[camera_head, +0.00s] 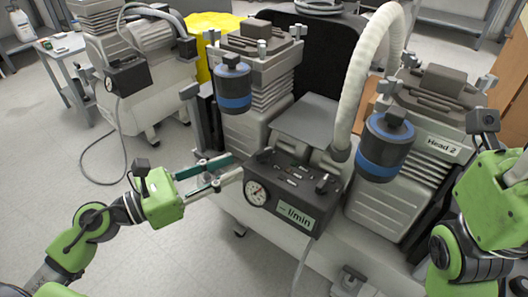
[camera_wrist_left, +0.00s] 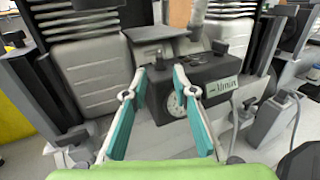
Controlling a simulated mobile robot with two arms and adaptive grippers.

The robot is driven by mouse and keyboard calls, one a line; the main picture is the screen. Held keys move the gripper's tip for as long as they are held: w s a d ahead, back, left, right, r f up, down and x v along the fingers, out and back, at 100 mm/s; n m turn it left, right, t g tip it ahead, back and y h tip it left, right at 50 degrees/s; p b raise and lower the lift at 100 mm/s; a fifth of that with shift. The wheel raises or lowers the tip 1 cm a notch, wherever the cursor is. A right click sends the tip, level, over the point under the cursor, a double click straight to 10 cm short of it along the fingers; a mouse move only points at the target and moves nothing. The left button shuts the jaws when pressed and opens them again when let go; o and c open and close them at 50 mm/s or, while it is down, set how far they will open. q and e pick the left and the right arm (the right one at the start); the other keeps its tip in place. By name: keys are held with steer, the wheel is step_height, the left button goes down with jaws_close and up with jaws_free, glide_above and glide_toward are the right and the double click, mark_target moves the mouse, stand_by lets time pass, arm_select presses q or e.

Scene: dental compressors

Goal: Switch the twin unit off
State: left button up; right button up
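The twin unit (camera_head: 388,205) is a grey compressor with two ribbed heads, the right one labelled "Head 2". Between them sits a dark control box (camera_head: 290,185) with a round gauge (camera_head: 256,193), a "l/min" label and small knobs and switches on top. The control box also shows in the left wrist view (camera_wrist_left: 208,72). My left gripper (camera_head: 237,166) is open and empty, its fingertips close to the box's left end. In the left wrist view the fingers (camera_wrist_left: 162,72) stand apart before the box. My right gripper (camera_head: 508,175) is at the right edge, its fingers not clearly seen.
Two blue-banded canisters (camera_head: 233,88) (camera_head: 385,148) and a thick white hose (camera_head: 366,75) rise around the box. Another compressor (camera_head: 145,75) with its own gauge box stands at the back left. A small table (camera_head: 66,48) is further left. Floor at the front left is clear.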

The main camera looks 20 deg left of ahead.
mark_target(255, 156)
arm_select(q)
steer(key=p+x, duration=0.1)
steer(key=x, duration=0.7)
steer(key=shift+r, duration=0.15)
steer(key=shift+w+d, duration=0.45)
steer(key=shift+w, duration=0.05)
jaws_close()
